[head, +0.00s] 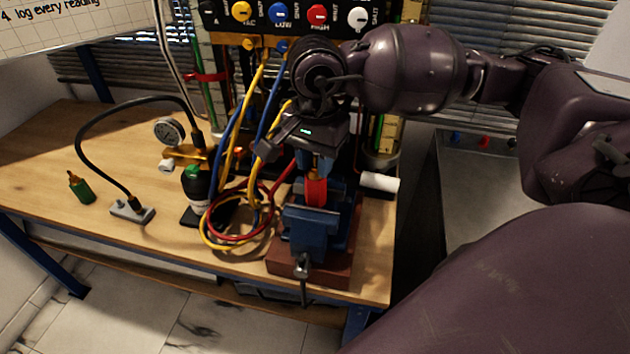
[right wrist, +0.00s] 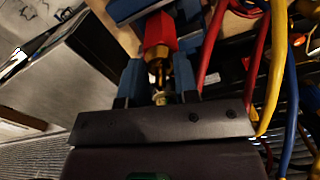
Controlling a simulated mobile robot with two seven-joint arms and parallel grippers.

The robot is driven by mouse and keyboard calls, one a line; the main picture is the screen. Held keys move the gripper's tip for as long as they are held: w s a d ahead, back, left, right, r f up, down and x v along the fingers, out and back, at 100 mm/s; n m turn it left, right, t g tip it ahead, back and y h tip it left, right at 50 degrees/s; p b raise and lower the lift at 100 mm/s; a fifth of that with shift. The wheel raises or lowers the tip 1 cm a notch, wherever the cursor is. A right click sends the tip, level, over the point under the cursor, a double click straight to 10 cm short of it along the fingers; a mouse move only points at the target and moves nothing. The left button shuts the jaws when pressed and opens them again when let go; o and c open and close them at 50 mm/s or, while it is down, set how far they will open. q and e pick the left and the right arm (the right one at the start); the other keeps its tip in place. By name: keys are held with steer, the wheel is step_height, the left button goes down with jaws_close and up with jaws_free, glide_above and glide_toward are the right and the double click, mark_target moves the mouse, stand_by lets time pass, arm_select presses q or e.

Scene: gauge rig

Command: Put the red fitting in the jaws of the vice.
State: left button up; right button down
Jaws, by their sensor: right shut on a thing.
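The red fitting (head: 316,189) is upright below my right gripper (head: 318,169), at the jaws of the blue vice (head: 310,222). In the right wrist view, the fitting (right wrist: 160,32) shows a red body with a brass end toward my gripper. The blue fingers of my right gripper (right wrist: 159,77) are shut on the fitting at its brass end. The vice (right wrist: 128,8) shows at the top of that view, by the red body. I cannot tell whether its jaws touch the fitting. My left gripper is not in view.
Coiled red, yellow and blue hoses (head: 237,228) lie just left of the vice. A white roll (head: 380,182) is right of the vice.

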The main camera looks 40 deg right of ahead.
mark_target(315, 181)
steer(key=shift+f, duration=2.75)
steer(key=c, duration=0.9)
jaws_free()
steer(key=shift+o, duration=0.2)
steer(key=shift+r, duration=0.3)
step_height(315, 181, up, 11)
steer(key=shift+f, duration=0.15)
steer(key=shift+r, duration=0.5)
